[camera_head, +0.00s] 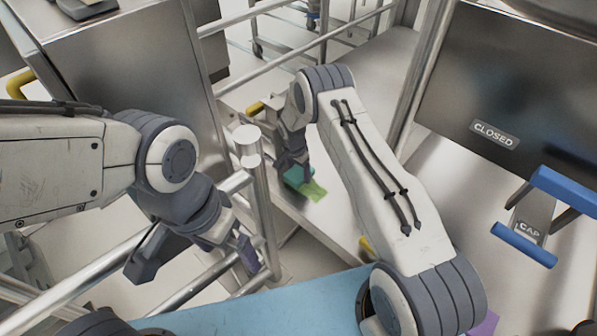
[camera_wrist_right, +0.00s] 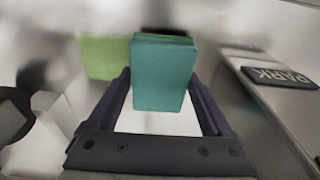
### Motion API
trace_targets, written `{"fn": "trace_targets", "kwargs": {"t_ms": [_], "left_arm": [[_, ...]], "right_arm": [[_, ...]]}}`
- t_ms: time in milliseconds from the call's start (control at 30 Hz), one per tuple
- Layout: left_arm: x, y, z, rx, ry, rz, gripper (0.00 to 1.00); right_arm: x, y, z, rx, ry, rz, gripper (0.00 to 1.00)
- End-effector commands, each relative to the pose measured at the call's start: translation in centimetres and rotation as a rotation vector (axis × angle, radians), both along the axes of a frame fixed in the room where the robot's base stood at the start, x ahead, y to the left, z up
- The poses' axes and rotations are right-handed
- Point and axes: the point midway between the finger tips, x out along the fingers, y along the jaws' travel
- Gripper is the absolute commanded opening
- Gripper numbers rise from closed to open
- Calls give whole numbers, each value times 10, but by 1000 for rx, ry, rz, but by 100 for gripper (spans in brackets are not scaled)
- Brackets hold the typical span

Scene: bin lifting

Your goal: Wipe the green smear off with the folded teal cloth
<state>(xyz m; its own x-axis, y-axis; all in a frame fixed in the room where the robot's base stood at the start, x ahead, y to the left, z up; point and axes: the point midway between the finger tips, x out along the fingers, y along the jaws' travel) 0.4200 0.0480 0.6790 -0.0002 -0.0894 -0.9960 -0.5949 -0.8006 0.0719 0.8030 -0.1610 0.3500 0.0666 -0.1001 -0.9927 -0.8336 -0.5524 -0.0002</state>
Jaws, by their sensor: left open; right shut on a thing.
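The folded teal cloth (camera_head: 293,178) is held in my right gripper (camera_head: 291,167), low over a pale ledge in the middle of the head view. The green smear (camera_head: 315,191) lies on the ledge right beside the cloth, to its right. In the right wrist view the teal cloth (camera_wrist_right: 162,75) stands between the two dark fingers (camera_wrist_right: 161,92), and the green smear (camera_wrist_right: 104,57) is partly behind its left edge. I cannot tell whether the cloth touches the ledge. My left gripper (camera_head: 197,255) is open and empty near the metal rails.
Metal rails and a post (camera_head: 262,205) stand between my two arms. A light blue surface (camera_head: 270,308) lies in front. A dark panel marked CLOSED (camera_head: 494,134) and a blue-handled part marked CAP (camera_head: 528,228) are on the right. The wrist view shows a PARK label (camera_wrist_right: 282,77).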

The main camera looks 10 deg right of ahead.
Motion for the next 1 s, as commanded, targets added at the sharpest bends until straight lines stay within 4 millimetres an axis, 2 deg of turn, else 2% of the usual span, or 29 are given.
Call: {"fn": "trace_targets", "kwargs": {"t_ms": [767,1000], "left_arm": [[0,0,-13,0,0,0,100],[0,0,-1,0,0,0,100]], "right_arm": [[0,0,-17,1,-1,0,39],[-9,-6,-12,-1,3,-1,39]]}}
